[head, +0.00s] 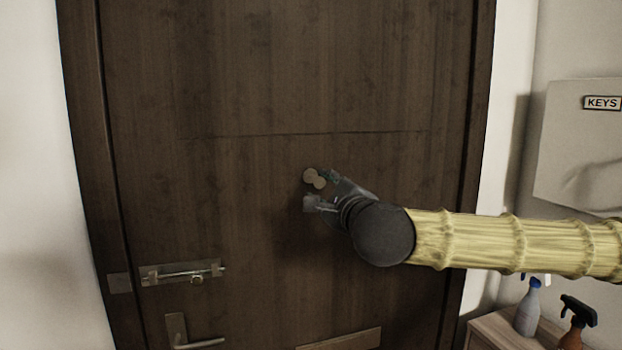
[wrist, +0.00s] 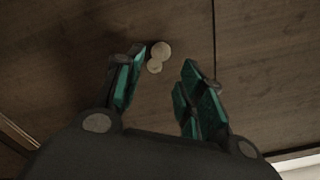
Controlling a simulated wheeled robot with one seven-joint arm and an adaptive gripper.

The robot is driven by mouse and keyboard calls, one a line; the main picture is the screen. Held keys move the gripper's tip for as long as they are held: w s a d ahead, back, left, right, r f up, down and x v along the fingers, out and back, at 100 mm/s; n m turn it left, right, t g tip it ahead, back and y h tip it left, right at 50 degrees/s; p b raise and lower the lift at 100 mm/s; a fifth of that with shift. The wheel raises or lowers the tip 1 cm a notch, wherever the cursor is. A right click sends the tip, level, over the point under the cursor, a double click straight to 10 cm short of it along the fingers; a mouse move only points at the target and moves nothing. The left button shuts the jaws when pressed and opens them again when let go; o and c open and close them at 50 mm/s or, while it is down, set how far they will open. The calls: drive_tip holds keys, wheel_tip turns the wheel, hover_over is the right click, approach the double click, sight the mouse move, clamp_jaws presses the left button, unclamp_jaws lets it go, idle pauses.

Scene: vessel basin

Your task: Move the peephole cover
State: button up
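The peephole cover (head: 319,183) is a small pale disc on the dark wooden door. It overlaps a second, similar disc (head: 310,175) up and left of it; I cannot tell for certain which disc is the swinging cover. Both also show in the wrist view, a larger disc (wrist: 161,50) and a smaller disc (wrist: 154,66) just below it. My gripper (head: 322,190) is close to the door beside the discs. In the wrist view its green-padded fingers (wrist: 163,82) are apart, with the discs near the left fingertip. Nothing is held between them.
A slide bolt (head: 182,272) and a door handle (head: 190,335) are at the door's lower left. A mail slot plate (head: 345,340) is at the bottom. A key box (head: 585,145) hangs at right above spray bottles (head: 528,308) on a wooden cabinet. The door around the discs is flat and clear.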

sight(310, 179)
drive_tip(key=p+x, duration=0.3)
drive_tip(key=x, duration=0.6)
drive_tip(key=shift+w+f+p, duration=0.1)
drive_tip(key=shift+f+p, duration=0.05)
drive_tip(key=shift+p, duration=0.2)
drive_tip(key=shift+c, duration=0.3)
clamp_jaws()
